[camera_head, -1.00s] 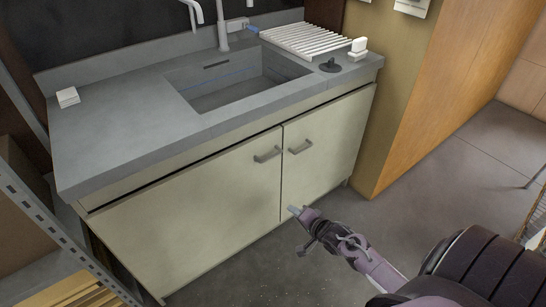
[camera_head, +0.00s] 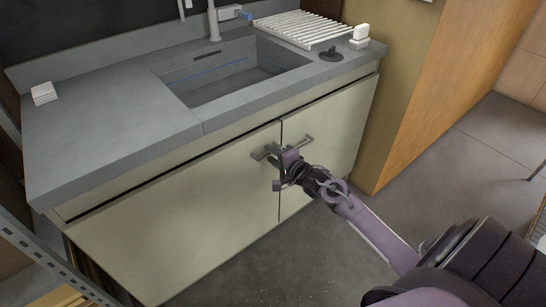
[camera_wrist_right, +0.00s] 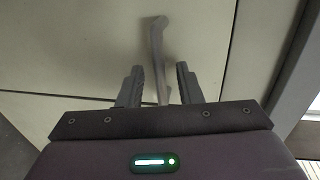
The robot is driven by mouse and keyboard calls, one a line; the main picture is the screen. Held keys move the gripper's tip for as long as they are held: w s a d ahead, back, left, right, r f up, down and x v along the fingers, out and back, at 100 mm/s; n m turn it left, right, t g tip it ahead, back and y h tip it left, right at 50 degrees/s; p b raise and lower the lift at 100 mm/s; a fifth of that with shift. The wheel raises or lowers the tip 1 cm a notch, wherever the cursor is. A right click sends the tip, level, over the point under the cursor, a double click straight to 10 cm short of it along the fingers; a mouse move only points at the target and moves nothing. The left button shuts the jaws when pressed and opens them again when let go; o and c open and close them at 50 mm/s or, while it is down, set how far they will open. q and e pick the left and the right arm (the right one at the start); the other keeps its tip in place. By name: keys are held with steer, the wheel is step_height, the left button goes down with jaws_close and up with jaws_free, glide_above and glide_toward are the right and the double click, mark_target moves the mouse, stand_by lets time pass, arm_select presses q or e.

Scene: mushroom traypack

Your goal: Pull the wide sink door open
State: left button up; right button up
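The wide sink door (camera_head: 180,225) is the pale left door under the counter and looks closed. Its grey bar handle (camera_head: 261,153) is near its upper right corner, partly hidden by my right gripper (camera_head: 284,158). In the right wrist view my right gripper (camera_wrist_right: 158,86) is open, with a handle bar (camera_wrist_right: 157,45) between its two fingers. Gaps show on both sides of the bar, so the fingers are not closed on it. My left gripper is not in view.
The narrower right door (camera_head: 335,130) has its own handle (camera_head: 302,144) close beside my gripper. The counter (camera_head: 110,120) overhangs above. A metal shelf post (camera_head: 45,258) stands at the lower left. The floor (camera_head: 300,260) in front is clear.

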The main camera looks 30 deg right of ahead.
jaws_close()
stand_by(0.5)
